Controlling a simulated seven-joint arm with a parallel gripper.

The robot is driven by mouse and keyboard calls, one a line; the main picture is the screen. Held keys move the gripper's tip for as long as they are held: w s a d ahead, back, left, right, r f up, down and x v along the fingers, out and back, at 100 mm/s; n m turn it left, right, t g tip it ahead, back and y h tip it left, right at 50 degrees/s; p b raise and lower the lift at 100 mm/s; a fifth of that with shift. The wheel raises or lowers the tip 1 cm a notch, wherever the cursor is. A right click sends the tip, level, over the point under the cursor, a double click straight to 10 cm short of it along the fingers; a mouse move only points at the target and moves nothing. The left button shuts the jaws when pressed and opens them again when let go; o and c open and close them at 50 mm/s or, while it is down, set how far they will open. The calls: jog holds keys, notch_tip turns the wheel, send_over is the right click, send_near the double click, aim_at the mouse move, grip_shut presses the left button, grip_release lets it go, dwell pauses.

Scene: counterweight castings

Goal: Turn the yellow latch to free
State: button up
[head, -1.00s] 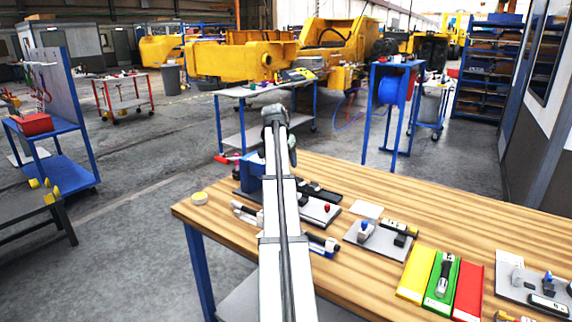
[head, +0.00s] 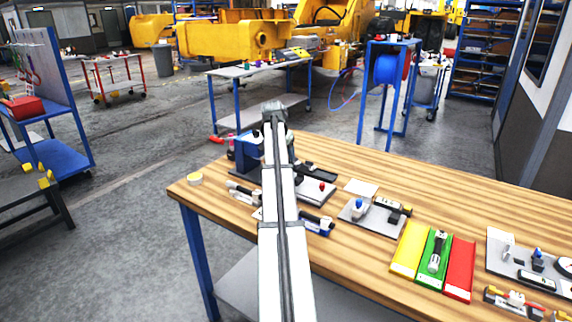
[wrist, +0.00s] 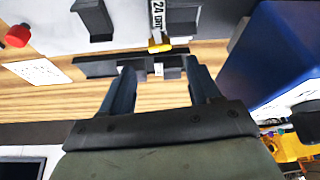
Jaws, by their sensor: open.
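A small yellow piece, which looks like the yellow latch (wrist: 159,46), shows in the wrist view at the end of a white strip marked with black print. My gripper (wrist: 160,70) is open, with its two dark blue-grey fingers apart and nothing seen between them. The yellow piece lies just past the fingertips, roughly centred between them in the picture. A dark bar (wrist: 100,68) crosses close to the fingertips; I cannot tell whether they touch it. In the head view my arm hides the latch and the gripper's fingers.
A blue block (wrist: 277,55) stands close on the right in the wrist view; it also shows in the head view (head: 246,146). A red knob (wrist: 17,36) is at the left. Yellow, green and red trays (head: 410,248) lie farther right on the wooden bench (head: 480,205).

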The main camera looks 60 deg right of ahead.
jog(key=x, duration=0.6)
jog(key=shift+d+f, duration=0.15)
jog(key=shift+f, duration=0.1)
jog(key=shift+c, duration=0.3)
jog(key=c, duration=1)
jog(key=shift+n+t, duration=0.3)
jog(key=shift+n, duration=0.4)
jog(key=o, duration=1.1)
jog(key=shift+c, duration=0.2)
